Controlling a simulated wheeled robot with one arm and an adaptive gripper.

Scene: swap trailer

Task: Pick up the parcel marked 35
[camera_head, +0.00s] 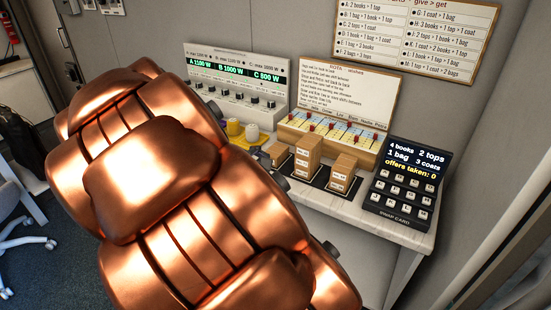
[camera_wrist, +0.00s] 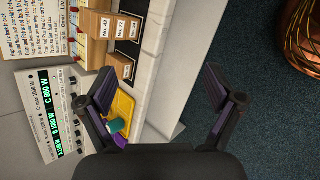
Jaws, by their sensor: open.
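Several brown parcels with white labels stand on the worktop. In the head view the tall stack (camera_head: 307,157) stands left of a lower parcel (camera_head: 343,174), and another parcel (camera_head: 278,153) is partly hidden. In the wrist view one label reads No. 42 on a parcel (camera_wrist: 92,26), and beside it one seems to read No. 72. The label on a nearer parcel (camera_wrist: 119,66) is too small to read. I cannot make out a 35. My gripper (camera_wrist: 160,72) is open and empty, its fingers apart from the parcels; my copper-coloured arm hides it in the head view.
A yellow tray (camera_wrist: 124,103) with a teal piece (camera_wrist: 116,126) lies near the left finger. A control panel (camera_head: 238,85), a rota board (camera_head: 345,98) and a black keypad (camera_head: 401,190) stand around the parcels. The worktop's front edge (camera_head: 400,234) is bare; floor lies beyond.

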